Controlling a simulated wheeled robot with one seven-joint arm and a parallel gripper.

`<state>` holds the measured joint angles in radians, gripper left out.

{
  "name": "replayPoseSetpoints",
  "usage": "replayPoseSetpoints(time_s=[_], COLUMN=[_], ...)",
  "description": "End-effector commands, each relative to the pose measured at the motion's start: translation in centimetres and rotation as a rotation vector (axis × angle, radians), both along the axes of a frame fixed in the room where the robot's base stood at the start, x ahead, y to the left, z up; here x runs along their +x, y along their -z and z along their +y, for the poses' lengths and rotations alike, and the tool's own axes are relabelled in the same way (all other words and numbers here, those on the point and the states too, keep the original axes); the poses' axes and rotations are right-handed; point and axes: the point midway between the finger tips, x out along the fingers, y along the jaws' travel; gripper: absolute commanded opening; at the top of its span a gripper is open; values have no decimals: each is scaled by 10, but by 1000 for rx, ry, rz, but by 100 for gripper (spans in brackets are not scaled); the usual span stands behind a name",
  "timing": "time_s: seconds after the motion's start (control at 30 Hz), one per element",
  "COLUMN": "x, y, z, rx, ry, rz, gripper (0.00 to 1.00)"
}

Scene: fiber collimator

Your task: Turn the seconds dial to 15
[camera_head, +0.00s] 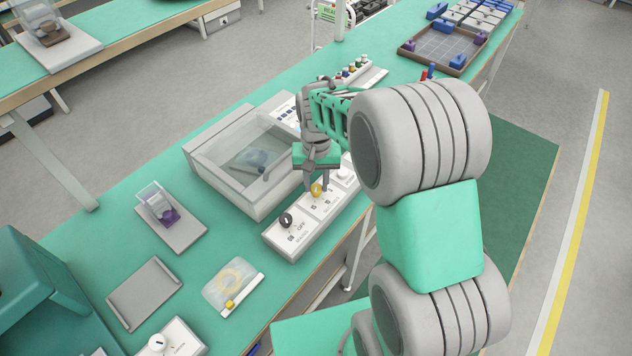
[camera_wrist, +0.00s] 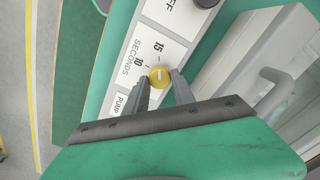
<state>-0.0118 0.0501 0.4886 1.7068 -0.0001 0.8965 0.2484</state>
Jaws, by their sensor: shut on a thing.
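The seconds dial is a small yellow knob (camera_head: 317,189) on a white control panel (camera_head: 283,244) at the front of a lidded machine. In the wrist view the yellow knob (camera_wrist: 159,77) lies between the two fingers of my gripper (camera_wrist: 160,79), which is shut on it. The gripper (camera_head: 316,186) points down onto the panel in the head view. The printed marks 10 and 15 and the word SECONDS show beside the knob in the wrist view. A short pale line on the knob appears to point up toward the 15.
A dark knob (camera_head: 286,220) by the word OFF sits at one end of the panel, and a white knob (camera_head: 344,173) at the other. The machine (camera_head: 205,149) with its clear lid stands close behind. A grey plate (camera_head: 145,293) and a clear pouch (camera_head: 228,283) lie nearby.

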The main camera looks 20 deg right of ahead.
Motion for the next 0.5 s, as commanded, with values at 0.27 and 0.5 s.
replayPoseSetpoints(time_s=[0.27, 0.5], x=[1, 1], y=[-1, -1], z=[0, 0], rx=[1, 0], ry=[4, 3], rz=[-2, -2], gripper=[0, 44])
